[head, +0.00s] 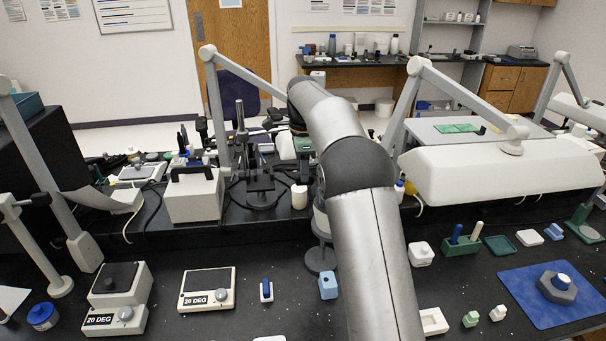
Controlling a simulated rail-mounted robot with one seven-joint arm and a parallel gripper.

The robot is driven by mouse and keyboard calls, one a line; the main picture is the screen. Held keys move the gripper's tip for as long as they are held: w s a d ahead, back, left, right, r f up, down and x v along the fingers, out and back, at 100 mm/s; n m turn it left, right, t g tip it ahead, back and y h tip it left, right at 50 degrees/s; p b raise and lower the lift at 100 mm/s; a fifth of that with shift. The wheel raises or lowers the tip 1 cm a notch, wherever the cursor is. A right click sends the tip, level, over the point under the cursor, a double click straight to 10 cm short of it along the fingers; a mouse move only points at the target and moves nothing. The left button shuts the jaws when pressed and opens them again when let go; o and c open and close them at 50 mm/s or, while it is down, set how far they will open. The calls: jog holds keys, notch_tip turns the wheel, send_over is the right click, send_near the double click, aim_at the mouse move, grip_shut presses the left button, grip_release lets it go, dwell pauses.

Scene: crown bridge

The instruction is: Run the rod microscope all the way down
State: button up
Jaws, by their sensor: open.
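A dark stand with an upright rod (240,116) and a low black stage (260,181) shows left of my arm on the black bench. It looks like the rod microscope, but its knob and the height of its head are too small to make out. My arm reaches from the front edge over the bench. Its dark end (298,122), where my gripper is, hangs just right of the stand, apart from the rod as far as I can see. My gripper is open. Its fingers are too small and partly hidden, and I see nothing held.
A grey box with a black handle (194,194) stands left of the stand. A white jar (299,196) is close on its right. Pale angled posts rise on both sides. Two "20 DEG" units (207,289) and small blocks stand in front, with bare bench between them.

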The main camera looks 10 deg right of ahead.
jog(key=shift+f, duration=1)
grip_shut()
notch_tip(320, 180, down, 11)
jog(key=b, duration=0.4)
jog(key=shift+r, duration=0.15)
grip_release()
jog(key=shift+r, duration=0.1)
